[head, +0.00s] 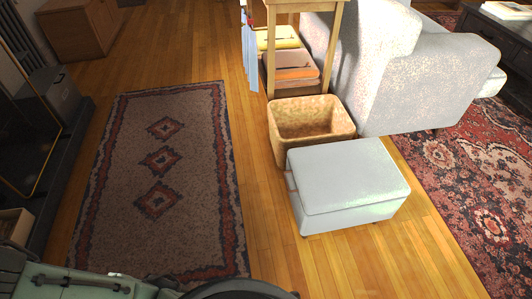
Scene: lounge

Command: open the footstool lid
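The footstool (352,220) stands on the wooden floor right of the picture's middle in the head view. It is a pale grey, box-shaped stool on short dark feet. Its lid (345,172) lies flat and shut on the body, with a thin seam below its edge. A small brownish tab or strap shows at the lid's left side, too small to make out well. The stool's far side and back are hidden. My gripper is not in this view.
A pale armchair (415,80) is behind to the right. Bare floor (265,225) lies left of the stool, then a patterned rug (195,170). A red rug (455,175) lies right.

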